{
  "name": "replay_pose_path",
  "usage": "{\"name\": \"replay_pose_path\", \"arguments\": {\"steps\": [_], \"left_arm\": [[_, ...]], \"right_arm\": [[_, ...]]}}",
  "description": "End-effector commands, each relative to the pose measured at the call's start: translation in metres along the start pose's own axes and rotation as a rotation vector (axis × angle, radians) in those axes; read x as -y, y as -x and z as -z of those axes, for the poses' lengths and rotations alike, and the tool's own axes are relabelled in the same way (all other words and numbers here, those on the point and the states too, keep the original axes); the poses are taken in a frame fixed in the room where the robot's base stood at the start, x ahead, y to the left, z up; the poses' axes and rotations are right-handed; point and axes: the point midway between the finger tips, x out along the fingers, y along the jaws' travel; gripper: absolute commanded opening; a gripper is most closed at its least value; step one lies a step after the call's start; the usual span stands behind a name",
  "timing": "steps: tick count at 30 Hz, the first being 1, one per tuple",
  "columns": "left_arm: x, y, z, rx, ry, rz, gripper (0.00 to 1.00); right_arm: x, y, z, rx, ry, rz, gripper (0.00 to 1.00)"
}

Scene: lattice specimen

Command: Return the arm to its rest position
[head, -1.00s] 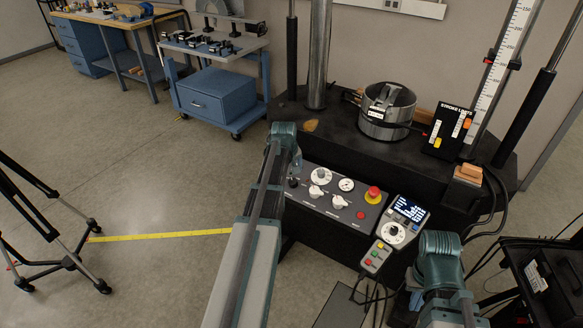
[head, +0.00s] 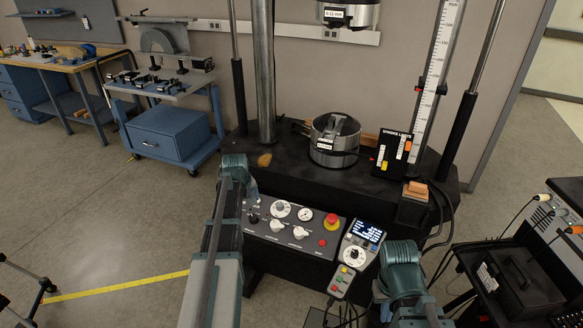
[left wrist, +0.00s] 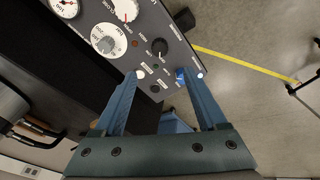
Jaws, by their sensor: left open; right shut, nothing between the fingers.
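My left arm (head: 217,225) reaches up over the left end of the grey control panel (head: 275,244) in the head view; its fingers are hidden there. In the left wrist view my left gripper (left wrist: 162,74) is open, with two blue fingers apart and nothing held between them. The fingertips overlap the panel's edge near a black knob (left wrist: 159,47); I cannot tell whether they touch it. My right arm (head: 402,280) shows at the bottom right of the head view, just right of the pendant with coloured buttons. Its gripper is not visible.
The black test frame base (head: 290,172) carries a metal cylinder (head: 333,141) and a stroke limit box (head: 396,149). A blue cart (head: 168,133) stands left. A black equipment cart (head: 520,285) is close on the right. Open floor with yellow tape (head: 120,286) lies left.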

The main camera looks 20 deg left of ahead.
Motion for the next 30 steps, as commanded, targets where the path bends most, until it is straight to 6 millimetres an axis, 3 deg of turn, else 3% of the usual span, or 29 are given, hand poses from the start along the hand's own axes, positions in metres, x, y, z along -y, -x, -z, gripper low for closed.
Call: {"name": "replay_pose_path", "arguments": {"steps": [5, 8, 11, 15, 21, 25, 30], "left_arm": [[-0.004, 0.001, -0.009, 0.007, -0.021, 0.001, 0.74], [-0.020, 0.005, -0.043, 0.034, -0.107, 0.007, 0.74], [-0.042, 0.014, -0.102, 0.084, -0.264, 0.019, 0.74], [-0.064, 0.033, -0.202, 0.164, -0.545, 0.042, 0.74], [-0.061, 0.065, -0.326, 0.266, -0.937, 0.077, 0.74], [-0.048, 0.084, -0.382, 0.315, -1.139, 0.098, 0.74], [-0.033, 0.098, -0.420, 0.352, -1.300, 0.118, 0.74]], "right_arm": [[0.000, 0.000, 0.000, 0.000, 0.000, 0.000, 0.00], [0.000, 0.000, 0.000, 0.000, 0.000, 0.000, 0.00], [0.000, 0.000, 0.000, 0.000, 0.000, 0.000, 0.00], [0.000, 0.000, 0.000, 0.000, 0.000, 0.000, 0.00], [0.000, 0.000, 0.000, 0.000, 0.000, 0.000, 0.00], [0.000, 0.000, 0.000, 0.000, 0.000, 0.000, 0.00], [0.000, 0.000, 0.000, 0.000, 0.000, 0.000, 0.00]]}}
